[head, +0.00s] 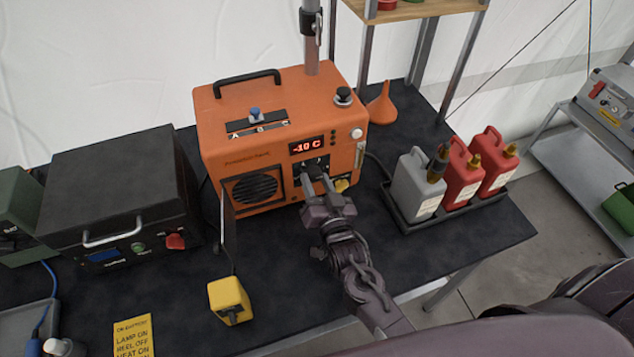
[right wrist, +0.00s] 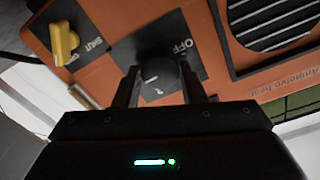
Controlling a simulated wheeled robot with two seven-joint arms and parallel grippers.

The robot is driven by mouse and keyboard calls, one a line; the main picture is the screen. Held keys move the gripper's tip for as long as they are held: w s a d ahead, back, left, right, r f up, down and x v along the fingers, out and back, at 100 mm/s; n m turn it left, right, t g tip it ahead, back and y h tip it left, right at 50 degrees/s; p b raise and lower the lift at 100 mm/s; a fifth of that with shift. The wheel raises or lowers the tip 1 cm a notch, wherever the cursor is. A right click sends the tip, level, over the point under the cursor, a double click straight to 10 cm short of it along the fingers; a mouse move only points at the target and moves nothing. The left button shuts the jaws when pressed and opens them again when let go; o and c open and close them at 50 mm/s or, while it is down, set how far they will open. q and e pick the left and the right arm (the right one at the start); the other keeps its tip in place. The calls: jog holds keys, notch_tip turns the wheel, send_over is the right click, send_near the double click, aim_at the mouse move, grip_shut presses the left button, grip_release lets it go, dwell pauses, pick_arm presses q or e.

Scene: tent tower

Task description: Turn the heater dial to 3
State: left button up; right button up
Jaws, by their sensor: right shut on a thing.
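The orange heater (head: 282,98) stands at the back of the dark table, its red display (head: 306,145) reading "-10 C". My right gripper (head: 316,176) is at the heater's front, below the display, and its fingers hide most of the dial in the head view. In the right wrist view the black dial (right wrist: 158,74) sits between the two fingers, which are shut on it. A black plate (right wrist: 185,50) marked "OFF" lies behind the dial. I cannot read the dial's setting clearly. My left gripper is not in view.
A yellow knob (right wrist: 64,43) marked "SHUT" is close to the dial. Grey and red cans (head: 462,178) stand in a tray on the right. A black case (head: 115,185) is on the left, a yellow box (head: 229,301) in front. An orange funnel (head: 381,105) stands behind.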

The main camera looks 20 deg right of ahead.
jog(key=shift+f+m, duration=0.1)
jog(key=shift+m, duration=0.4)
jog(key=o, duration=1)
jog(key=s+b, duration=0.2)
jog(key=s, duration=0.5)
jog(key=shift+s, duration=0.4)
